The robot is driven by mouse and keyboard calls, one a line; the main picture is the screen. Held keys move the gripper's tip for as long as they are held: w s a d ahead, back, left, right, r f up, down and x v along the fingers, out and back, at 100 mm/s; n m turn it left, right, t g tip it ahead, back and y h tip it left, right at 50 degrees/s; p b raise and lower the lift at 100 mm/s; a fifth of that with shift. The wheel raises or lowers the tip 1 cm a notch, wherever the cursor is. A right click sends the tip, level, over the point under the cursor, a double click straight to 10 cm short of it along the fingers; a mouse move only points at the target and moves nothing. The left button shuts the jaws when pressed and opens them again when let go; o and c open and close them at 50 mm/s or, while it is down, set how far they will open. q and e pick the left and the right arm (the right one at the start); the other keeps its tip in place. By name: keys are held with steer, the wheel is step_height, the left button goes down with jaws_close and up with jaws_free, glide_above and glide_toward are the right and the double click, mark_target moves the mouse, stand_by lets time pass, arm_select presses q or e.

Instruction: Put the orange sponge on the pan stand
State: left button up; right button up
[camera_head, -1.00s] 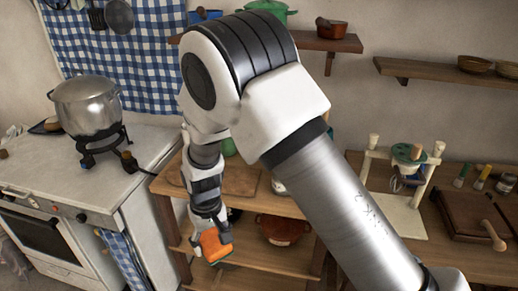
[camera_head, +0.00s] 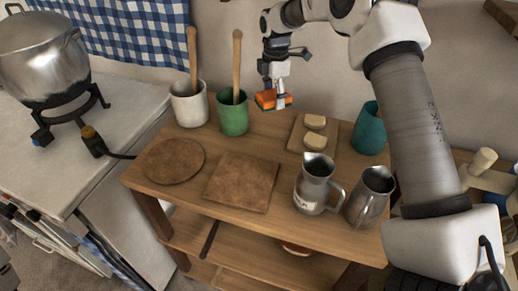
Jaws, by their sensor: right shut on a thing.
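The orange sponge (camera_head: 266,100) is held in my right gripper (camera_head: 274,95), whose fingers are shut on it. The gripper points down, with the sponge over the back edge of the wooden shelf unit, right of the green pot. Two flat brown pieces lie on the unit's top: a round one (camera_head: 173,160) at the left and a square one (camera_head: 241,181) beside it. Either may be the pan stand; I cannot tell which. Both are bare, in front of and left of the sponge. My left gripper is not in view.
A white pot (camera_head: 190,106) and a green pot (camera_head: 233,119) hold upright wooden handles. A board (camera_head: 298,141) carries two pale pieces. Two metal jugs (camera_head: 314,184) (camera_head: 370,196) and a teal cup (camera_head: 370,134) stand right. A large pot (camera_head: 42,58) sits on a burner at left.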

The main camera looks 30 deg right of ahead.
mark_target(274, 128)
steer(key=f, duration=0.6)
steer(key=f+p, duration=0.1)
steer(key=f, duration=0.2)
steer(key=shift+d+f, duration=0.3)
steer(key=shift+f, duration=0.05)
steer(key=shift+f, duration=0.1)
steer(key=o, duration=1.1)
steer(key=shift+f, duration=0.1)
step_height(274, 128, up, 8)
steer(key=shift+f+b, duration=0.1)
steer(key=shift+b, duration=0.3)
